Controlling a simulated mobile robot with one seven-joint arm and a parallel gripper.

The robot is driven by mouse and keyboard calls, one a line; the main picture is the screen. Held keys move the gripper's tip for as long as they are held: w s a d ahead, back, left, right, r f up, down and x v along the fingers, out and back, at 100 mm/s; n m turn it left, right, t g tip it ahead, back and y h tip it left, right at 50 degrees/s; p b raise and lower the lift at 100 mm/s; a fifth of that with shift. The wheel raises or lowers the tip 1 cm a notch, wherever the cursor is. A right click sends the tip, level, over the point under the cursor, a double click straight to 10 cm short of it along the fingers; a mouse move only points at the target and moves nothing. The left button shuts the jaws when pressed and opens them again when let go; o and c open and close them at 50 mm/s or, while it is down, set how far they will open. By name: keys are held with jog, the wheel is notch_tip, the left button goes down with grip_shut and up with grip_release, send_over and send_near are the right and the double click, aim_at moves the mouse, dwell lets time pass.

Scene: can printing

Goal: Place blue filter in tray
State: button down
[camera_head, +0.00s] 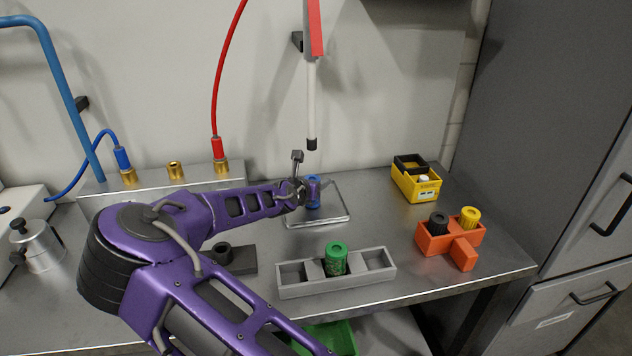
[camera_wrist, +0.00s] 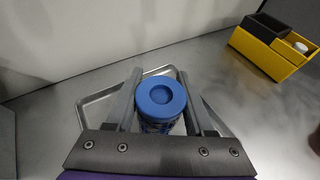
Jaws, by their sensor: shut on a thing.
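The blue filter (camera_wrist: 160,97) is a round cylinder with a dished blue top, upright between the two fingers in the wrist view. It also shows in the head view (camera_head: 313,186), partly hidden by the fingers. My gripper (camera_head: 312,190) is shut on it; the fingers also show on both sides of it in the wrist view (camera_wrist: 160,100). The tray (camera_head: 318,222) is a shallow metal pan on the bench, and its rim also shows in the wrist view (camera_wrist: 95,97). The filter is over the tray. I cannot tell whether its base touches the tray floor.
A grey rack (camera_head: 337,287) holding a green filter (camera_head: 336,259) stands in front. An orange holder (camera_head: 450,246) with black and yellow filters and a yellow box (camera_head: 416,184) stand at the right. A white rod (camera_head: 311,105) hangs above the tray. Bench between tray and yellow box is clear.

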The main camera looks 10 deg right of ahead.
jog(key=shift+f, duration=0.15)
jog(key=shift+c, duration=1.4)
grip_release()
jog(key=shift+s+a+r, duration=0.1)
jog(key=shift+a+r, duration=0.05)
jog(key=shift+r, duration=0.1)
jog(key=v, duration=1.1)
jog(key=shift+s+a+p, duration=0.15)
jog(key=shift+s+p, duration=0.15)
jog(key=shift+p, duration=0.15)
jog(key=shift+r, duration=0.1)
